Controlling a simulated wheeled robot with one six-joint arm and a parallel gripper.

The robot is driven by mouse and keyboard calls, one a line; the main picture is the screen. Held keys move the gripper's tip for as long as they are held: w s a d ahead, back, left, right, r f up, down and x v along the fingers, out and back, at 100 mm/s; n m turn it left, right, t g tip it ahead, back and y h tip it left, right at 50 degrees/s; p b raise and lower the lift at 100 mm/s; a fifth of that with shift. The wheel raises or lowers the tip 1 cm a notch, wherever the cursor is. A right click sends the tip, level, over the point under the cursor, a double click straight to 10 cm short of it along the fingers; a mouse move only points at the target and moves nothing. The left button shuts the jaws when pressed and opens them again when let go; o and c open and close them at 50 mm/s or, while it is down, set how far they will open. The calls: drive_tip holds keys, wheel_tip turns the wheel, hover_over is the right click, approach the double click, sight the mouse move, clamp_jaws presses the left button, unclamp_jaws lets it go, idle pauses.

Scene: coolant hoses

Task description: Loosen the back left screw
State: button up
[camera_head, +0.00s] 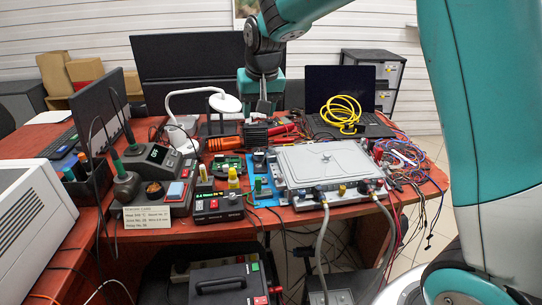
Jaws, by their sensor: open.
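A grey metal case (325,160) with a raised lid lies flat on the table, right of centre. Two grey coolant hoses plug into its front edge, one at the front left (322,232) and one at the front right (388,240). The screws are too small to make out, so I cannot tell the back left screw's state. My gripper (263,107) hangs pointing down behind and left of the case, above the back of the table. It looks empty. Its fingertips are small and partly lost against the dark items behind.
A soldering station (158,165), a small black device (217,207) and a blue mat (262,191) lie left of the case. A white lamp (205,98), an open laptop (340,85) with a coiled yellow cable (342,111), and loose wires (408,160) crowd the table.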

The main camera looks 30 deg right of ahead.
drive_tip(key=w+d+f+m+h+b, duration=0.2)
drive_tip(key=w+d+f+m, duration=0.2)
drive_tip(key=w+d+f, duration=0.4)
drive_tip(key=p, duration=0.2)
approach(271, 148)
drive_tip(key=x, duration=0.9)
drive_tip(key=shift+c, duration=0.5)
